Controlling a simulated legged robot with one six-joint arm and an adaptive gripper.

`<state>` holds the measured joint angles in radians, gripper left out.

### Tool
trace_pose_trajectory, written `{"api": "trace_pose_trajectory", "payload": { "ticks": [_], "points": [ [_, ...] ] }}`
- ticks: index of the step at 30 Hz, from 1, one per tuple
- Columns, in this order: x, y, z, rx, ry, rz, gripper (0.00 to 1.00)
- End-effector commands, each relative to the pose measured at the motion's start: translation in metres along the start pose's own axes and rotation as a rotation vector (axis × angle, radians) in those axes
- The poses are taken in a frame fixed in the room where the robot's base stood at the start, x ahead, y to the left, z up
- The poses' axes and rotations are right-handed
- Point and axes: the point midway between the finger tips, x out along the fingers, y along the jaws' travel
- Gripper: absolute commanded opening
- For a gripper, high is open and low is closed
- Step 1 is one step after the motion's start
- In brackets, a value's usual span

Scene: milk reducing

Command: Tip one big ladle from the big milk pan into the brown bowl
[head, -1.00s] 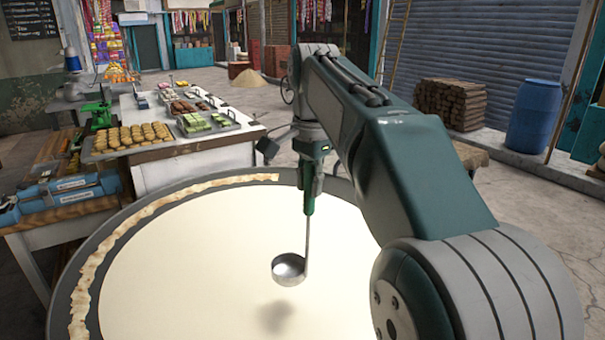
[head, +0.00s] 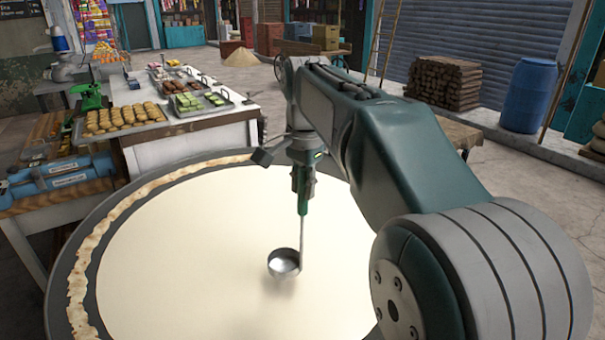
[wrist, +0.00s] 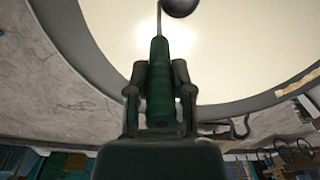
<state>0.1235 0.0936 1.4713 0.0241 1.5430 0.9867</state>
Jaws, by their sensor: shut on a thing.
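The big milk pan (head: 68,232) is a wide grey round pan filled with pale cream milk, with a browned crust along its left and far rim. My gripper (head: 303,190) is over the pan, shut on the green handle of the big ladle (head: 284,263). The ladle's thin shaft points down, and its round metal cup hangs just above the milk, apart from it, with a faint shadow below. The cup's inside shows bare metal. In the wrist view my fingers (wrist: 160,100) grip the handle from both sides, and the dark cup (wrist: 180,7) is cut at the top edge. No brown bowl is visible.
A white counter (head: 190,140) with trays of sweets stands behind the pan at left. Open floor lies right of the pan. A blue barrel (head: 530,95) stands far right.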

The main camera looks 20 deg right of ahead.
Motion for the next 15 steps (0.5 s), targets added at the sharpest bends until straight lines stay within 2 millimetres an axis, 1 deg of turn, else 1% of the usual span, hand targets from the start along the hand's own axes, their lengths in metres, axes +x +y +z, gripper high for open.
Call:
{"api": "trace_pose_trajectory", "payload": {
  "ticks": [15],
  "points": [
    [0.044,0.003,0.000,0.000,0.000,0.000,0.00]
  ]
}}
